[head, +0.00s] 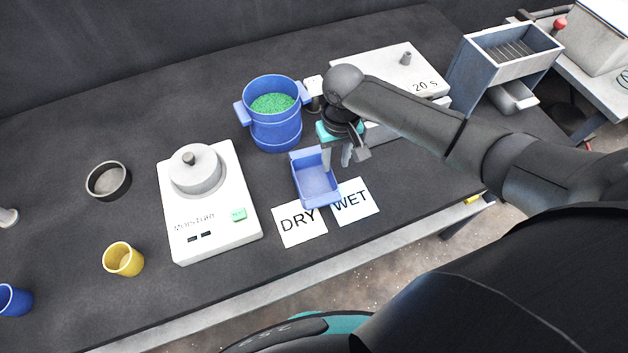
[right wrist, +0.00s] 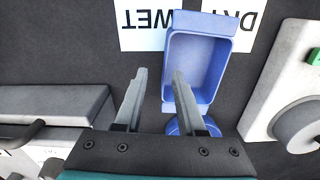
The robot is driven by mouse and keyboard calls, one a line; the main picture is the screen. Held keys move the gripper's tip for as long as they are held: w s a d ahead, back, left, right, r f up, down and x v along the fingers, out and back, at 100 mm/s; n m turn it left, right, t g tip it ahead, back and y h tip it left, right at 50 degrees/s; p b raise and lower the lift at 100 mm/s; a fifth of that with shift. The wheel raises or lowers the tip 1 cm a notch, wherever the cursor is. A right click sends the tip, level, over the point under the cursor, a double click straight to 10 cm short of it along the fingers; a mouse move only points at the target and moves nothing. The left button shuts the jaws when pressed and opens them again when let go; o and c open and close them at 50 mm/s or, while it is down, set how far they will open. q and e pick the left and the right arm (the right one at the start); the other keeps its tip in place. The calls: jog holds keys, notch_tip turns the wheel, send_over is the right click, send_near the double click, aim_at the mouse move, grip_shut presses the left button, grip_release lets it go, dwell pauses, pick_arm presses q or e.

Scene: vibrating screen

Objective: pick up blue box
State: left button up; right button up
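The blue box (head: 316,183) is a small open-topped rectangular box on the dark table, just above the DRY and WET cards. It looks empty. In the right wrist view the blue box (right wrist: 193,67) lies to the right of centre. My right gripper (head: 337,168) is at the box's right side, pointing down, with its fingers apart. I cannot tell whether either finger touches the wall. My left gripper is not in view.
A blue bucket of green granules (head: 275,115) stands close behind the box. A white moisture device (head: 215,235) is to the left. The DRY card (head: 299,240) and WET card (head: 357,211) lie in front. A white 20 S machine (head: 380,65) is behind my arm.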

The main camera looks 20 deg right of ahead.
aim_at(331, 170)
jog(key=shift+a+f+b, duration=0.2)
jog(key=shift+f+b, duration=0.05)
jog(key=shift+f, duration=1.15)
jog(key=shift+a+f+b, duration=0.2)
jog(key=shift+f, duration=1.15)
grip_shut()
